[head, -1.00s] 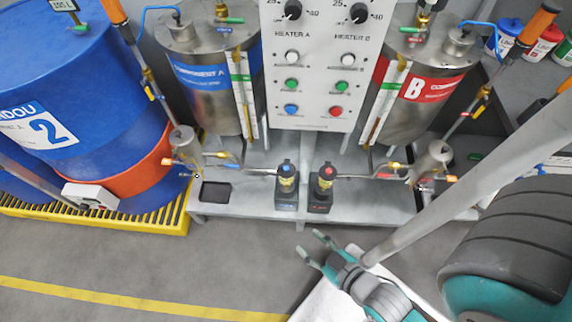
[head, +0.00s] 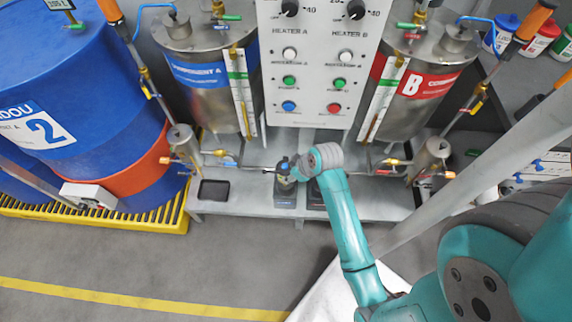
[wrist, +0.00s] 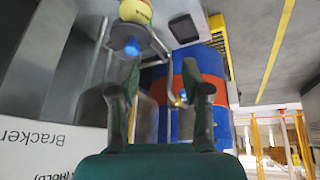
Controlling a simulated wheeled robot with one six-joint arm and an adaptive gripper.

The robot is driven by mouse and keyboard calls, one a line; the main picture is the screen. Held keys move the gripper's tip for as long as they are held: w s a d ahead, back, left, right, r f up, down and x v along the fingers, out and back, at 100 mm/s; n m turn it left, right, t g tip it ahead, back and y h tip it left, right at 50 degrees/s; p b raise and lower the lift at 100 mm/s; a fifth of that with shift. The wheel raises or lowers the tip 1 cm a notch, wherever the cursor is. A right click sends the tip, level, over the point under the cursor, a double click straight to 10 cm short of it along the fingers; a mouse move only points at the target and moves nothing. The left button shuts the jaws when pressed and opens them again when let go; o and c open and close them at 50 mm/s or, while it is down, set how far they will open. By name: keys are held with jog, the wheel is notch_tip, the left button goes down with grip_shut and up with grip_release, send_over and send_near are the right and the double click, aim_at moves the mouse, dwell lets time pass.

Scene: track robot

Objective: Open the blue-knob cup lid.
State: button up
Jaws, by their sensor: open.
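The blue-knob cup (head: 284,181) stands on the grey bench, partly covered by my gripper and wrist in the head view. The knob appears just past the tip of my left finger. My gripper (wrist: 160,75) is open, with a wide empty gap between its fingers. In the head view my gripper (head: 292,168) is at the cup's right side, at knob height. I cannot tell whether a finger touches the knob.
The red-knob cup is hidden behind my arm, with its dark base (head: 316,199) partly showing. Metal pipes and valves (head: 222,154) run beside the cups. A control panel (head: 315,110) and two steel tanks stand behind. A blue drum (head: 90,75) is at left.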

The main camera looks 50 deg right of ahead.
jog(key=g+y, duration=0.1)
send_near(285, 165)
jog(key=shift+n, duration=0.5)
jog(key=x, duration=0.9)
jog(key=shift+f, duration=0.2)
grip_shut()
